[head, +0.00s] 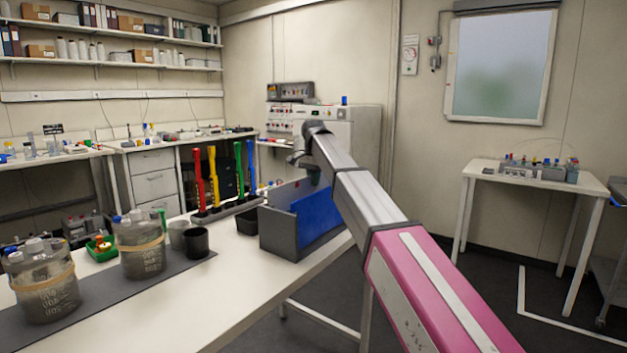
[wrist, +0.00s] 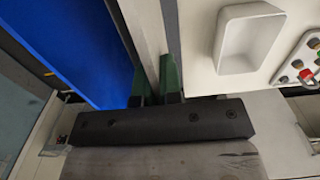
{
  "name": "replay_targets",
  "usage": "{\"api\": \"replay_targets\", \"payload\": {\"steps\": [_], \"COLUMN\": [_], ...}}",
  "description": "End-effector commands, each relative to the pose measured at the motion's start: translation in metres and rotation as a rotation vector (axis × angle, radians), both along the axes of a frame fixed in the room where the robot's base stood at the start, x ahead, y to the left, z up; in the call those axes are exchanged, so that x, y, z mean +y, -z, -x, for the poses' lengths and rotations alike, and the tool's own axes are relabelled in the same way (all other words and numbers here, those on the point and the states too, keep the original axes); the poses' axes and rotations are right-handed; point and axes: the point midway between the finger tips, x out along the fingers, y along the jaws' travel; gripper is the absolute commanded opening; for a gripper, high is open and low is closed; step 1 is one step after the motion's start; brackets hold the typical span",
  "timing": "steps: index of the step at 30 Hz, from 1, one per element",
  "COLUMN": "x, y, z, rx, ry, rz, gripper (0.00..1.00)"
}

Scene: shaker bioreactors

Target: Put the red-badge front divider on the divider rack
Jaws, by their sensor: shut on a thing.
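My gripper (head: 314,172) hangs at the end of my arm over the far end of a grey open-topped box (head: 279,236) on the bench. In the wrist view, the dark green fingers of my gripper (wrist: 155,88) are shut on a thin grey panel (wrist: 146,45), seen nearly edge-on. A blue panel (head: 316,218) stands in the box; a large blue surface (wrist: 75,40) fills the left of the wrist view. I cannot tell for sure which thing is the divider rack.
A dark stand (head: 228,209) with red, yellow, green and blue uprights is behind the box. Jars (head: 140,248), dark cups (head: 195,242) and a green tray (head: 101,249) are at the left. A white machine (head: 362,135) stands behind my gripper. The bench (head: 215,300) is clear in front.

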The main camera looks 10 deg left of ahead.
Motion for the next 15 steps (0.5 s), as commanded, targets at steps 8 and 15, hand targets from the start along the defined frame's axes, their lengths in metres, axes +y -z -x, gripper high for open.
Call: {"api": "replay_targets", "payload": {"steps": [8, 15], "x": [-0.0001, -0.0001], "y": [0.0072, 0.0097], "z": [0.0003, 0.0000], "rx": [0.000, 0.000], "ry": [0.000, 0.000], "rz": [0.000, 0.000], "gripper": [0.00, 0.00]}}
